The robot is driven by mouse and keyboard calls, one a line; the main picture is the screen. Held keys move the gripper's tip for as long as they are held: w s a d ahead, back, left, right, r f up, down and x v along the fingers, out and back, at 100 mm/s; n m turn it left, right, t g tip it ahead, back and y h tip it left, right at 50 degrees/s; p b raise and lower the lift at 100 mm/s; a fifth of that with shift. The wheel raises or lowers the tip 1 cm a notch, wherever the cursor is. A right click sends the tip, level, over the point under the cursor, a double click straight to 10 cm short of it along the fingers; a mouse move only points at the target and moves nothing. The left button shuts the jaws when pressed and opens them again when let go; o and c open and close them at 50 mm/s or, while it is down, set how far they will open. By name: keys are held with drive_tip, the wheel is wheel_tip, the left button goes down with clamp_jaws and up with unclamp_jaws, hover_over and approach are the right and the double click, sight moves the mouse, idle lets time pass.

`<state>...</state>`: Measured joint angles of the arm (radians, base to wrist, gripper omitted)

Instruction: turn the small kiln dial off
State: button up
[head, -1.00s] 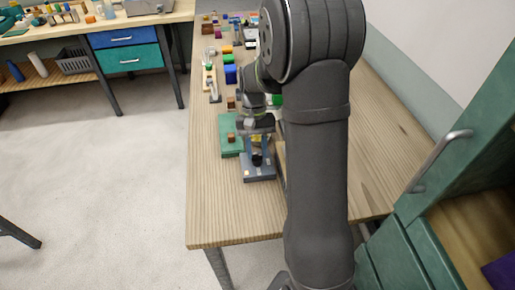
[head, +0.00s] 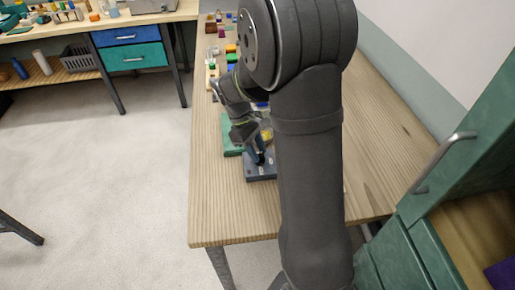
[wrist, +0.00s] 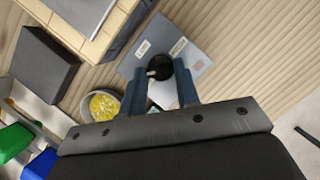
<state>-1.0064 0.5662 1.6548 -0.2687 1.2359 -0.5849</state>
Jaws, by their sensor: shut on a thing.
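A round black dial (wrist: 158,65) with a light pointer mark sits on a blue-grey panel (wrist: 196,52) bearing pale labels. My gripper (wrist: 161,75) has its two blue-grey fingers on either side of the dial and is shut on it. In the head view my gripper (head: 257,156) reaches down at a tilt onto the panel (head: 261,176) near the table's front; the dial is hidden there. A pale brick body (wrist: 92,46), seemingly the kiln, stands beside the panel in the wrist view. Which setting the pointer is at is unreadable.
A round dish of yellow bits (wrist: 103,105) lies close to my left finger. A dark block (wrist: 42,66) stands farther left. A green board (head: 230,135) lies behind the panel. The tabletop in front of the panel (head: 225,215) is clear.

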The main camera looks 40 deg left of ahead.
drive_tip(key=n+t, duration=0.1)
drive_tip(key=n, duration=0.2)
drive_tip(key=shift+s+n+y, duration=0.15)
drive_tip(key=shift+n+y, duration=0.15)
drive_tip(key=shift+s+d+n+t+y, duration=0.1)
drive_tip(key=shift+n+t+y, duration=0.45)
drive_tip(key=shift+n, duration=1.25)
drive_tip(key=shift+t, duration=0.25)
drive_tip(key=o, duration=1)
drive_tip(key=v, duration=1.7)
drive_tip(key=shift+a+r, duration=0.2)
